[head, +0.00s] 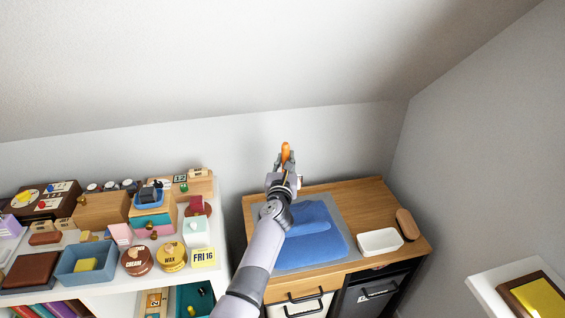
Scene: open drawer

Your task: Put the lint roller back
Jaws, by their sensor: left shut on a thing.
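My left gripper (284,164) is raised above the back of the wooden cabinet, in front of the wall. It is shut on an orange, rounded thing (286,150), which I take for the lint roller. Only its upright orange end shows above the fingers; the rest is hidden by the gripper. My left arm crosses in front of the cabinet's left part. My right gripper is not in view.
The cabinet top (368,201) bears a grey mat (332,204) with folded blue cloth (318,244), a white tray (380,241) and a brown oval block (407,223). A dark drawer front (368,292) is below. A crowded white shelf stands left. Bare wood lies behind the tray.

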